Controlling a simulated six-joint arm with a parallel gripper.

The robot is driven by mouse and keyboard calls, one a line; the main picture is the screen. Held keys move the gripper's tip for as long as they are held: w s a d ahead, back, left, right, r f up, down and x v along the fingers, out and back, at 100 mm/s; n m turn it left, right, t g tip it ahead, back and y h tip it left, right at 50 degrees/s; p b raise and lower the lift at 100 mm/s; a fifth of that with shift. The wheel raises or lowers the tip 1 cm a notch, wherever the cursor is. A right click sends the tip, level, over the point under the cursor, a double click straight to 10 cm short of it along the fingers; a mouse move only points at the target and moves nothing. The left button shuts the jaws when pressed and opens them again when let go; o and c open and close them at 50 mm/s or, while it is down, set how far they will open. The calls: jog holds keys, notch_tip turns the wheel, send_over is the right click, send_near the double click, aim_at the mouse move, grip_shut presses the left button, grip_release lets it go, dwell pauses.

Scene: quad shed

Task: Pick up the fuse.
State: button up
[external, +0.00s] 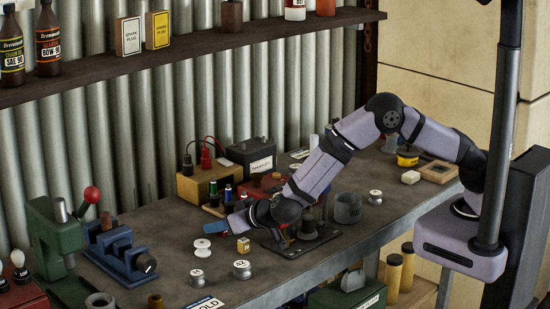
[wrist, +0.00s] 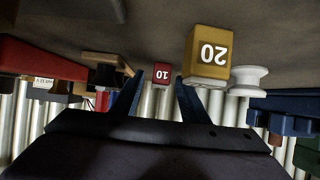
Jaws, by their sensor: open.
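A small yellow block marked 20 (wrist: 207,55) stands close in the wrist view, just right of my gripper's fingers. In the external view the yellow block (external: 243,245) sits on the bench below my wrist. A smaller red block marked 10 (wrist: 161,73) shows between my fingertips in the wrist view, apparently beyond them; I cannot pick it out in the external view. Both blocks look like fuses. My gripper (wrist: 160,86) is open and empty, its blue fingers spread. In the external view my gripper (external: 213,211) is held low over the bench, pointing left.
A white spool (wrist: 248,80) stands beside the yellow block. A blue vise (external: 120,253) and green press (external: 55,232) are at the left. A black battery (external: 251,156) and wooden block of bottles stand behind my gripper. Metal canisters (external: 242,269) stand at the bench's front.

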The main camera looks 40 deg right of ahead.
grip_shut()
notch_tip(320, 180, up, 10)
dwell(0.8)
